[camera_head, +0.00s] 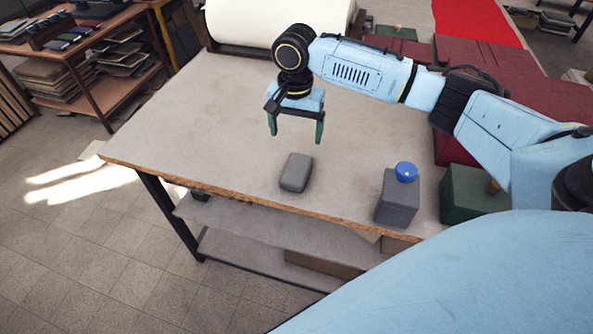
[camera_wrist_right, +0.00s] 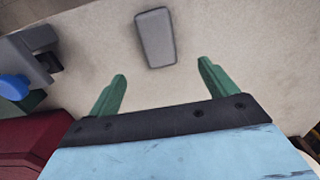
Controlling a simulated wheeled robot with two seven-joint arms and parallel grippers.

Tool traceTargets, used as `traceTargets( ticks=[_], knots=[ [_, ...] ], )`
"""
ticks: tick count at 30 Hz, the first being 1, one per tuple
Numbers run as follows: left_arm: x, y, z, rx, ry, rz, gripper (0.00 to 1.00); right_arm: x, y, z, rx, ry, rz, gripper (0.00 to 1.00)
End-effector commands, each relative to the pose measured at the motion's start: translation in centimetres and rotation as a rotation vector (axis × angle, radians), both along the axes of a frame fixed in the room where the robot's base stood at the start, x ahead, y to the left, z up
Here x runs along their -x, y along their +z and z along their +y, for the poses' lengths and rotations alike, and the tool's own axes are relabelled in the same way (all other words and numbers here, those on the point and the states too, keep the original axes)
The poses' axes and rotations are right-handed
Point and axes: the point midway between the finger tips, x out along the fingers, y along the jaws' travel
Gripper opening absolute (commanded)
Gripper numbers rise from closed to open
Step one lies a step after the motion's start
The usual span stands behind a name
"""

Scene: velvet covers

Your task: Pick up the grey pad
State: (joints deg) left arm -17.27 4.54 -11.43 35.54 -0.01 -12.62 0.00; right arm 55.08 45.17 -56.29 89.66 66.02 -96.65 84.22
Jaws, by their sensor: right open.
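The grey pad (camera_head: 296,172) is a small rounded block lying flat on the table (camera_head: 190,120), near its front edge. My right gripper (camera_head: 296,137) is open and empty above the table, just behind the pad in the head view. In the right wrist view the pad (camera_wrist_right: 155,37) lies beyond the open green fingertips (camera_wrist_right: 162,72), roughly between them and not touched. My left gripper does not show.
Right of the pad stands a dark grey block (camera_head: 397,198) with a blue round knob (camera_head: 405,171) on top. A green box (camera_head: 470,190) is farther right. A large white roll (camera_head: 280,22) lies at the back. The table's left part is clear.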

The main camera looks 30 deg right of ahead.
Motion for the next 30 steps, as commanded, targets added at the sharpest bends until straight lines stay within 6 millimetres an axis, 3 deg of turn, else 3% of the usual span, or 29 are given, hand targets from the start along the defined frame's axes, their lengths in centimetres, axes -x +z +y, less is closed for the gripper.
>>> traceTargets(
  ticks=[9,17,25,30],
  knots=[
    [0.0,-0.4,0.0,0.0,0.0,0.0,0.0,0.1,-5.9,0.1,0.001,-0.001,0.002,0.85],
    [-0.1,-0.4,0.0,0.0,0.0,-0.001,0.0,0.2,-8.0,0.1,0.001,0.001,0.001,0.85],
    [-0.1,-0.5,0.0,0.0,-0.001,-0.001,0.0,0.7,-11.8,0.2,0.001,0.001,0.001,0.85],
    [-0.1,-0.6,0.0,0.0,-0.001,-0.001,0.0,0.6,-12.7,0.2,0.0,0.002,-0.001,0.85]
  ],
)
